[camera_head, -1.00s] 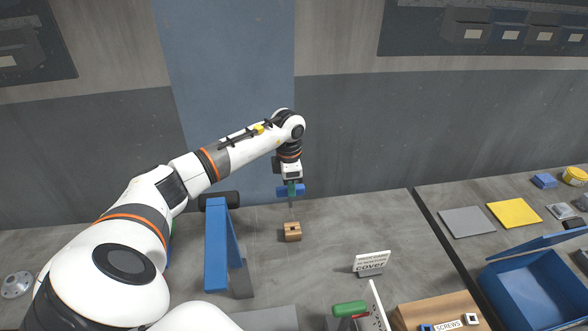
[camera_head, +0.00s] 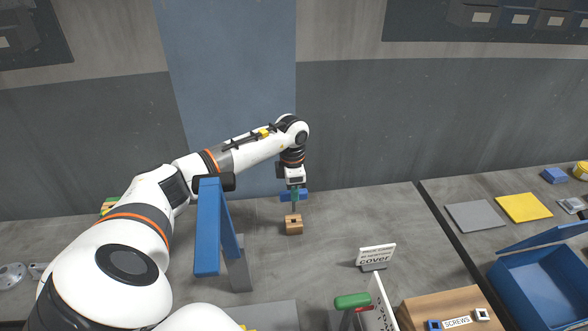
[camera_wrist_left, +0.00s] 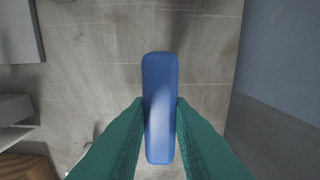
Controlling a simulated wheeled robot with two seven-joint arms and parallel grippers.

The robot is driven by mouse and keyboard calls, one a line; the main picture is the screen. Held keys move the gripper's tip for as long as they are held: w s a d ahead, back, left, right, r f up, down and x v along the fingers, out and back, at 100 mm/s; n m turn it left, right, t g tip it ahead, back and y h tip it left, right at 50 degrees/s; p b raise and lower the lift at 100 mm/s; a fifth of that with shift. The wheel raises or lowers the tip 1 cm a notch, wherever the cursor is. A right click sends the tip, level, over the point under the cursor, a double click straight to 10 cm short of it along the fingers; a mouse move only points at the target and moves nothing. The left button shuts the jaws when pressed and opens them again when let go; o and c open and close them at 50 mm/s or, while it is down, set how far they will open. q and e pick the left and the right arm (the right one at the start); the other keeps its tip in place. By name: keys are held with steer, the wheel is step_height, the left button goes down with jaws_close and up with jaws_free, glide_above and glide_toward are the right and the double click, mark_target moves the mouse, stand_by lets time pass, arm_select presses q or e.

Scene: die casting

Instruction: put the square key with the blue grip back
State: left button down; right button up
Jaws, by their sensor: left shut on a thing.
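My left gripper (camera_head: 295,192) is shut on the blue grip of the key (camera_head: 287,197). In the left wrist view, the blue grip (camera_wrist_left: 160,75) sits between two green fingers (camera_wrist_left: 158,125). In the head view, the key's thin shaft points down at a small wooden block (camera_head: 294,225) on the table. The shaft's lower end is at or very near the block's top; I cannot tell whether it is inside. In the left wrist view the grip hides the shaft. My right gripper is not in view.
A blue stand (camera_head: 208,232) is left of the block, close to my left arm. A "cover" sign (camera_head: 375,257) stands to the right. A green-handled tool (camera_head: 352,300), a wooden screws box (camera_head: 445,310) and a blue bin (camera_head: 535,285) are further right. The table around the block is clear.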

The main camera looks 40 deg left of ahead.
mark_target(294, 211)
arm_select(q)
steer(key=shift+f+b, duration=1.55)
steer(key=shift+f, duration=0.7)
steer(key=shift+f+b, duration=1.25)
steer(key=shift+f, duration=0.35)
steer(key=shift+f, duration=0.3)
steer(key=c, duration=1.2)
jaws_free()
steer(key=shift+b, duration=0.3)
step_height(294, 211, up, 11)
steer(key=shift+s+a+b, duration=0.1)
steer(key=shift+b, duration=0.95)
steer(key=shift+r, duration=0.55)
